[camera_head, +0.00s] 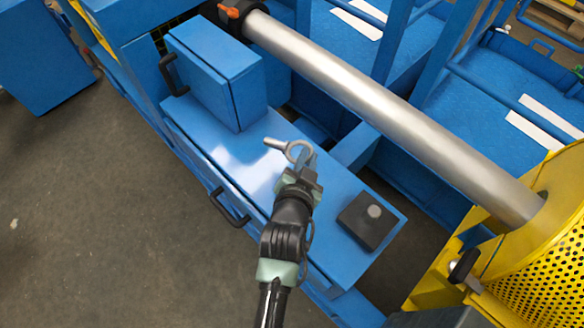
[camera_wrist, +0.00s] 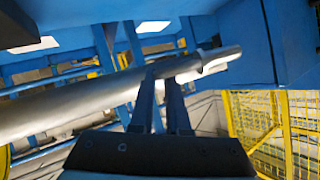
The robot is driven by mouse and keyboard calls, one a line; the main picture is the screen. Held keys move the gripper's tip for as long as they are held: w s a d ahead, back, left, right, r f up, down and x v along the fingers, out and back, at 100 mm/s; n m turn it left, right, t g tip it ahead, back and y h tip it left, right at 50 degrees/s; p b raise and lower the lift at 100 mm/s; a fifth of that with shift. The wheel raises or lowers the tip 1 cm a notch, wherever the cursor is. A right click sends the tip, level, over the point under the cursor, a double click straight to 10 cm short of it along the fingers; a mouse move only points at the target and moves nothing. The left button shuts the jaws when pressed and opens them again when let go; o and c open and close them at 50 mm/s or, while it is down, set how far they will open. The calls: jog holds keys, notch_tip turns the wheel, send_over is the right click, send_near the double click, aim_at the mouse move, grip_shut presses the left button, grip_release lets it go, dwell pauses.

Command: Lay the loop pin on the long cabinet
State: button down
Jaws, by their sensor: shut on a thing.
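The loop pin (camera_head: 274,144) is grey metal, with a ring at its right end and a short shank pointing left in the head view. My gripper (camera_head: 303,163) is shut on the ring end. The pin is over the blue top of the long cabinet (camera_head: 340,185); I cannot tell whether it touches that top. In the wrist view the pin (camera_wrist: 220,57) lies across the tips of my gripper (camera_wrist: 163,78), its shank reaching right. The part of the ring between the fingers is hidden.
A blue box (camera_head: 215,75) with a black handle stands at the cabinet's far end. A dark block with a round grey knob (camera_head: 372,221) sits at the near right end. A thick steel shaft (camera_head: 390,105) runs behind, towards a yellow perforated guard (camera_head: 545,265). Bare top lies left of the pin.

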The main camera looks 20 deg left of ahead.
notch_tip(320, 180, down, 9)
jog(key=shift+f+b, duration=0.2)
jog(key=shift+b, duration=0.85)
jog(key=c, duration=0.9)
grip_release()
jog(key=shift+r, duration=0.1)
jog(key=p+v, duration=0.2)
jog(key=v, duration=1)
